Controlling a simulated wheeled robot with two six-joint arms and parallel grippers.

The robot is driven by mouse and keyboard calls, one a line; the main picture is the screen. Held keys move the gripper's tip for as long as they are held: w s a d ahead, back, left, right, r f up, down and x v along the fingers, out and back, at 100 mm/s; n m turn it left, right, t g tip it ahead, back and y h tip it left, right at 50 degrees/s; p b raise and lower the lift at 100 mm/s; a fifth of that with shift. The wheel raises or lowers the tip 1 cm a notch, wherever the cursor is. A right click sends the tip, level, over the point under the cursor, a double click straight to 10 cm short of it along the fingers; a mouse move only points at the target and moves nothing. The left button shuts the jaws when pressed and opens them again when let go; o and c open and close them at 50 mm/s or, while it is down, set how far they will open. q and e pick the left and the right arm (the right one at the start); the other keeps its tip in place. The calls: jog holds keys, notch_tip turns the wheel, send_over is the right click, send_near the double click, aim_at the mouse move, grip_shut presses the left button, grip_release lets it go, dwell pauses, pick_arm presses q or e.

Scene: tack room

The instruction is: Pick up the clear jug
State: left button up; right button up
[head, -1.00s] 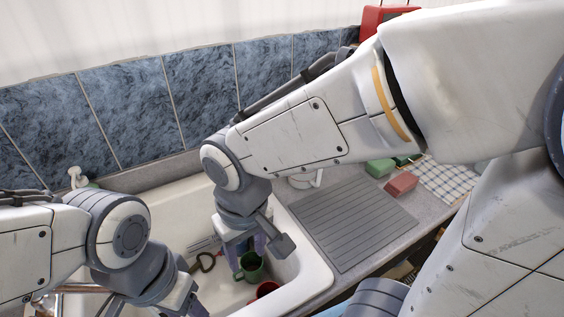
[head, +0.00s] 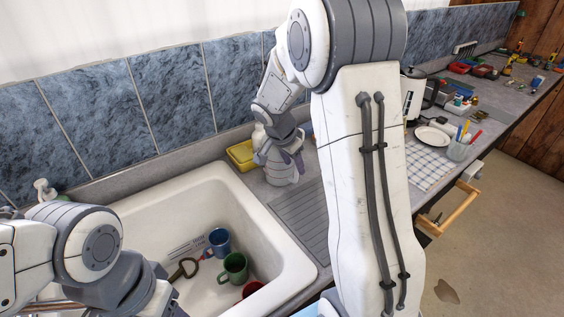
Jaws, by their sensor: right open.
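I cannot make out the clear jug for certain. My right gripper (head: 284,170) is open and points down at the counter behind the ribbed draining board (head: 300,215), where a pale vessel partly showed earlier. The gripper and arm now cover that spot, so I cannot tell whether the jaws are around the vessel or touching it. My left gripper is at the bottom left edge, over the sink, with its jaws out of sight.
The white sink (head: 150,215) holds a blue mug (head: 218,242), a green mug (head: 235,267) and a red mug (head: 253,289). A yellow tub (head: 240,154) stands left of my right gripper. A pen cup (head: 459,149), a plate (head: 432,136) and an open drawer (head: 447,208) are at right.

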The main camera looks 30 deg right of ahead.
aim_at(296, 180)
jog(key=x, duration=0.5)
jog(key=shift+f+p, duration=0.2)
jog(key=shift+p, duration=0.2)
grip_shut()
dwell(1.0)
